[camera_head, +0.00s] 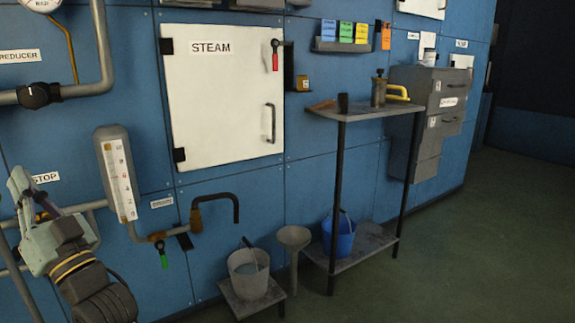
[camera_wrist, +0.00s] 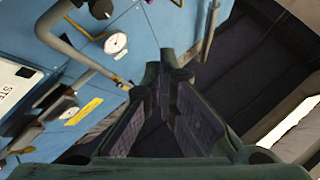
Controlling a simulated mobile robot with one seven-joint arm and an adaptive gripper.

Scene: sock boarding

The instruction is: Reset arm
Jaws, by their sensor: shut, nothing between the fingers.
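My gripper (camera_head: 34,198) shows at the far left of the head view, raised in front of the blue panelled wall, with part of my dark arm below it. In the wrist view my gripper (camera_wrist: 168,76) points away from the camera, with its fingertips close together. It is shut and nothing shows between the fingers. It touches no object that I can make out.
A blue wall carries a white STEAM door (camera_head: 222,95), pipes and a gauge tube (camera_head: 117,175) near my arm. Right of these stand a bucket (camera_head: 248,275), a funnel (camera_head: 294,240), a shelf stand (camera_head: 360,112) and a grey cabinet (camera_head: 428,110). The green floor at right is clear.

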